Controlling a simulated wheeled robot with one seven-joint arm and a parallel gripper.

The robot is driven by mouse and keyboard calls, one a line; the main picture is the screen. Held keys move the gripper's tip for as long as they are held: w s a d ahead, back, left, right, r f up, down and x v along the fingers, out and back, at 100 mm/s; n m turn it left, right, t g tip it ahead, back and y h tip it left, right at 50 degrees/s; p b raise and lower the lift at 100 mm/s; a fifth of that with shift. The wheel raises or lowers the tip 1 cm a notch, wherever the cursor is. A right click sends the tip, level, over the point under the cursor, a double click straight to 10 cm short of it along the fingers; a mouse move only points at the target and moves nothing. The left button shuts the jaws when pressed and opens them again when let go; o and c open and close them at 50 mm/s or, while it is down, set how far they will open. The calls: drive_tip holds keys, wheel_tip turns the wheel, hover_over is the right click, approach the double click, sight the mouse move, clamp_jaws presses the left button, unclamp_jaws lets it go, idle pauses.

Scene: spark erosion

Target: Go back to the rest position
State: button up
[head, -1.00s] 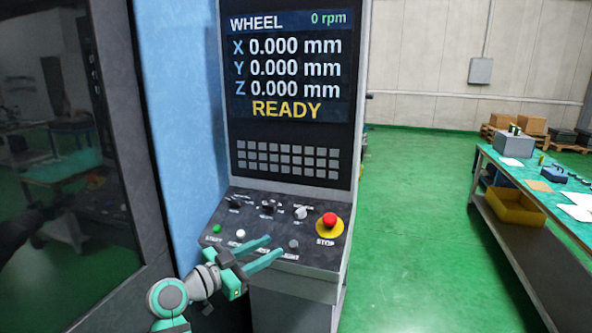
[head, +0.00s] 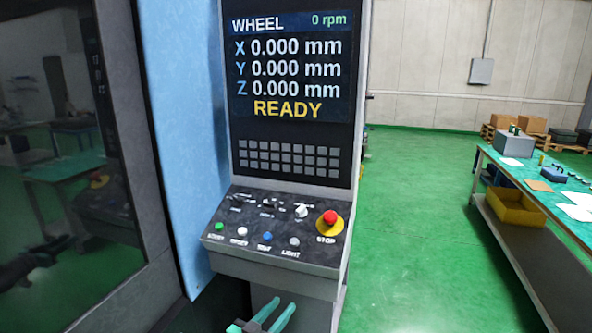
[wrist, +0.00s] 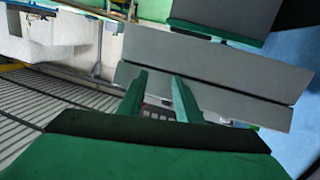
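My gripper (head: 273,315) shows at the bottom of the head view, below the front edge of the control panel (head: 262,247). Its two green fingers are spread apart with nothing between them. It is clear of the panel's buttons and knobs. In the wrist view the fingers (wrist: 160,85) also stand apart and empty, in front of grey surfaces. The rest of my arm is mostly out of the head view.
The machine's screen (head: 287,65) reads READY with zero values. A red STOP button (head: 330,218) sits at the panel's right. A green-topped bench (head: 548,185) with a yellow bin (head: 515,207) stands at the right. Green floor (head: 415,220) between is clear.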

drive_tip(key=s+d+f+n+y, duration=0.2)
drive_tip(key=s+f+n+y, duration=0.15)
drive_tip(key=s+f, duration=0.75)
drive_tip(key=s+d+f+n+y, duration=0.2)
drive_tip(key=s+f+n+y, duration=0.15)
drive_tip(key=s+f, duration=0.75)
drive_tip(key=s+r, duration=0.3)
drive_tip(key=s, duration=0.6)
drive_tip(key=s+r+m+y, duration=0.1)
drive_tip(key=s+r, duration=0.3)
drive_tip(key=s, duration=0.6)
drive_tip(key=s+r+m, duration=0.1)
drive_tip(key=s+r, duration=0.2)
drive_tip(key=s, duration=0.6)
drive_tip(key=shift+s+d+r+t, duration=0.2)
drive_tip(key=shift+s+d+t, duration=0.1)
drive_tip(key=shift+s, duration=0.1)
drive_tip(key=shift+w, duration=0.15)
